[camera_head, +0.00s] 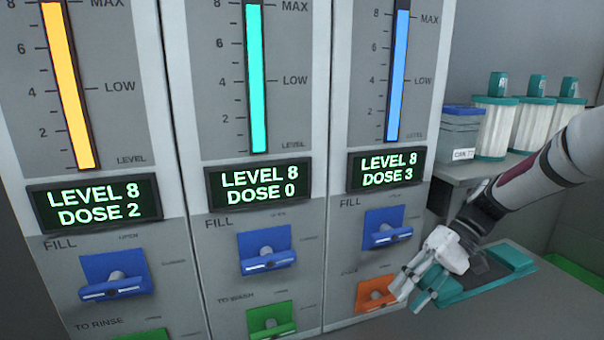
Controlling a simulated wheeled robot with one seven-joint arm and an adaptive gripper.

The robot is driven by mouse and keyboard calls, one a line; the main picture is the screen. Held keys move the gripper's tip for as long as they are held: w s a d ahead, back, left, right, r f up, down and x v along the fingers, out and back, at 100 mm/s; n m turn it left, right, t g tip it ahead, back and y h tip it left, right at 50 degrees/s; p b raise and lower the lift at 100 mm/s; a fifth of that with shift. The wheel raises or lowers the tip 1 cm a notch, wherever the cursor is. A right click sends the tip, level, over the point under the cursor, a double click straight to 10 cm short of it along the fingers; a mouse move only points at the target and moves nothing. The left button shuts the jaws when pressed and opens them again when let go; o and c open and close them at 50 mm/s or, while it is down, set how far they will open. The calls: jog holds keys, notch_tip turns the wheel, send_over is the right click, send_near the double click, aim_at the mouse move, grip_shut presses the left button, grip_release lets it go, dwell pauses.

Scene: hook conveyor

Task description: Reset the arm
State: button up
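My gripper (411,293) is at the lower right, at the end of my arm, which comes in from the right edge. It points down and to the left, and its white fingers look spread with nothing between them. The fingertips are in front of or close beside the orange lever panel (375,294) under the third column. I cannot tell whether they touch it. A teal tray-like object (487,275) lies behind and below my gripper, partly hidden by it.
Three dispenser columns have displays: LEVEL 8 DOSE 2 (94,204), DOSE 0 (258,188) and DOSE 3 (386,168). Blue FILL levers (115,275) (266,250) (387,228) sit below. A blue-topped box (461,126) and teal-lidded canisters (497,125) stand on a right shelf.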

jog(key=s+a+r+t+h, duration=0.1)
jog(key=s+r+t+h, duration=0.2)
jog(key=s, duration=0.9)
jog(key=s+a+r+t+h, duration=0.1)
jog(key=s+r+t+h, duration=0.3)
jog(key=s+r, duration=0.5)
jog(key=s+h, duration=0.1)
jog(key=s, duration=0.1)
jog(key=shift+s+a+r+m, duration=0.15)
jog(key=shift+s+r+m, duration=0.25)
jog(key=shift+o, duration=0.6)
